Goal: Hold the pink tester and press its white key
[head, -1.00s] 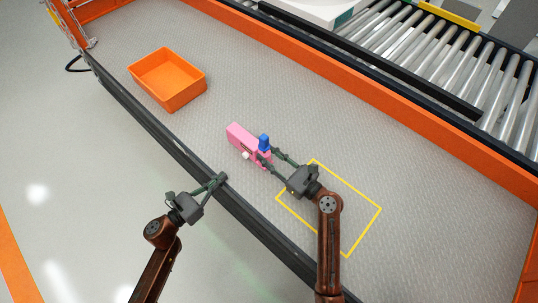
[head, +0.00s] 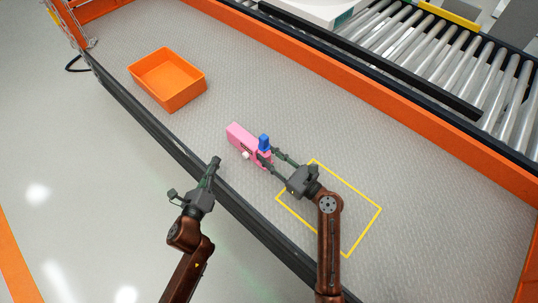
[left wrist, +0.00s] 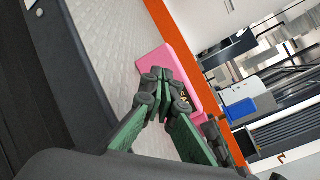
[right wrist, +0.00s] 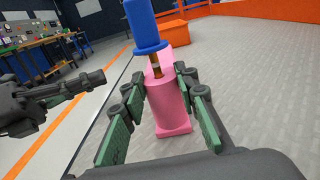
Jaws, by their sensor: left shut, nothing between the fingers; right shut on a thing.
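The pink tester (head: 240,137) is over the grey textured deck, with a blue knob (head: 264,142) on its near end. Its white key (head: 246,156) shows on the side facing my left arm. My right gripper (head: 267,158) is shut on the tester's knob end; the right wrist view shows the pink body (right wrist: 165,104) between its fingers, below the blue knob (right wrist: 146,24). My left gripper (head: 216,161) is shut and empty, apart from the tester, to its left. In the left wrist view its closed fingertips (left wrist: 158,84) overlap the pink body (left wrist: 172,65) and the key is hidden.
An orange bin (head: 168,80) stands further back left on the deck. A yellow outlined square (head: 360,230) lies under my right arm. A dark rail (head: 150,142) edges the deck near my left gripper. A roller conveyor (head: 420,60) runs beyond the orange far side.

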